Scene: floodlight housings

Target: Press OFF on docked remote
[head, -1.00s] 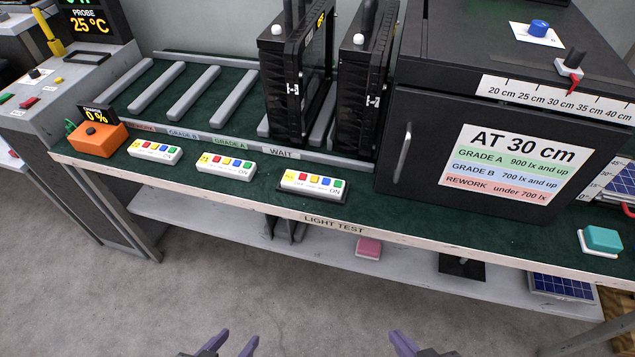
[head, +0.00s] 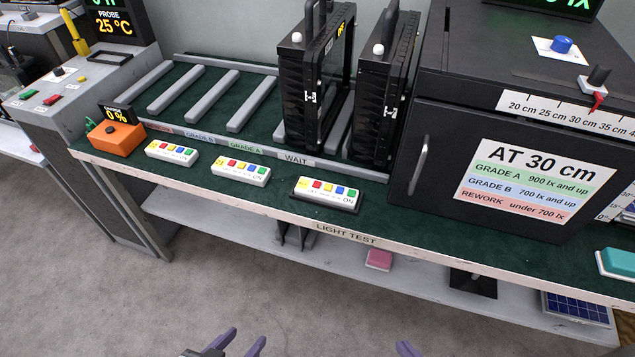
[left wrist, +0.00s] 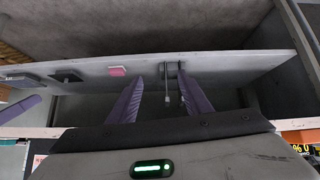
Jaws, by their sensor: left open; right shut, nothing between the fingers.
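The docked remote (head: 327,198) is a white bar in a dark cradle near the bench's front edge, below the WAIT label. The OFF marking is too small to read. My left gripper (head: 240,341) is open and empty, low in the head view, well short of the bench; its purple fingers also show in the left wrist view (left wrist: 160,76). My right gripper (head: 405,348) is shut and empty at the bottom edge, mostly cut off. Neither touches the remote.
Two similar remotes (head: 240,172) (head: 171,153) lie further left, beside an orange box (head: 116,136) reading 0%. Black floodlight housings (head: 316,90) stand behind the docked remote; a black test box (head: 470,125) is to its right. A lower shelf (head: 215,215) runs under the bench.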

